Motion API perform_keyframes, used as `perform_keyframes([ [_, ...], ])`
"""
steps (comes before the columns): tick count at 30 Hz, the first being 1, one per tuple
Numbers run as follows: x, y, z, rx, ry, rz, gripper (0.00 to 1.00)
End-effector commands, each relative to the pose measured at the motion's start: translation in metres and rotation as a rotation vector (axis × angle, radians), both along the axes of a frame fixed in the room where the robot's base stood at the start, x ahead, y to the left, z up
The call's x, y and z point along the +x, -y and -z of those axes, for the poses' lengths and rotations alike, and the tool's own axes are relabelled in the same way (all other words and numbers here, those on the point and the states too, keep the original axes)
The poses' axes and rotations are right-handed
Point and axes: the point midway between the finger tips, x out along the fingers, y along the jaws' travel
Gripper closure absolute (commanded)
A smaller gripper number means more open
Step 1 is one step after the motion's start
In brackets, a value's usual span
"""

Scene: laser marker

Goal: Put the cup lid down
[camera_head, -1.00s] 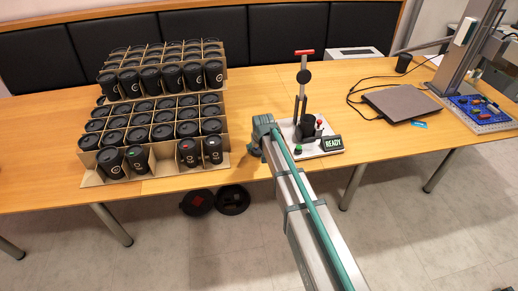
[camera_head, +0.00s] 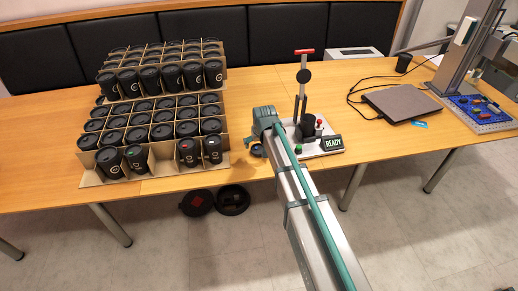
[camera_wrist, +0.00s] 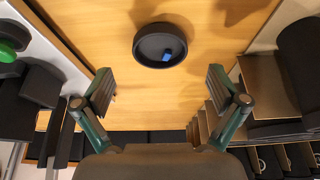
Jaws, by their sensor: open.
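The cup lid (camera_wrist: 160,45) is a round black disc with a raised rim and a blue spot inside. It lies on the wooden table, and its small dark shape (camera_head: 257,151) shows near the front edge in the head view. My gripper (camera_wrist: 160,87) is open and empty, its two fingers wide apart on either side of the wrist view. The lid is beyond the fingertips, apart from them. In the head view my arm hides most of the gripper.
Cartons of black lidded cups (camera_head: 150,115) stand on the left. The marking station (camera_head: 318,145), with a red-topped lever and READY display, stands close on the right. A laptop (camera_head: 400,103) lies farther right. Bare table (camera_head: 235,150) lies between cartons and station.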

Motion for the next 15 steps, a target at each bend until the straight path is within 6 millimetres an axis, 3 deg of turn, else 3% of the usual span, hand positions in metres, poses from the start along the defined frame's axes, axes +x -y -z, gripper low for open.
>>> perform_keyframes([
  [9, -0.021, 0.005, -0.05, 0.001, 0.002, 0.0, 0.03],
  [15, -0.026, 0.007, -0.064, 0.0, 0.0, 0.0, 0.03],
])
